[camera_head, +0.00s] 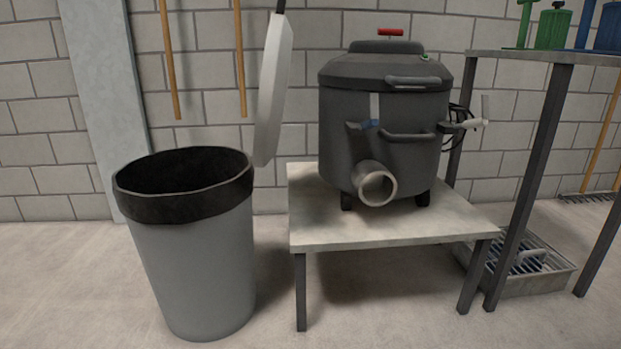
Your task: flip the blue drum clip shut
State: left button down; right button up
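The dark grey drum (350,100) stands upright on a low table, with its lid (360,70) on top. A small blue clip (371,124) shows on the drum's front, just below the rim and left of the front handle. It is too small to tell whether the clip is open or shut. A pale round spout (377,187) sticks out low on the front. Neither of my grippers is in view.
The low table (390,229) has bare top around the drum. A grey bin (195,265) with a black rim stands left. A pale flat panel (272,90) hangs between bin and drum. A shelf (540,57) with green and blue containers stands right, above a floor tray (535,288).

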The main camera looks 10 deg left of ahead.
aim_at(374, 122)
jog(key=i+l+z, duration=0.55)
jog(key=i, duration=0.25)
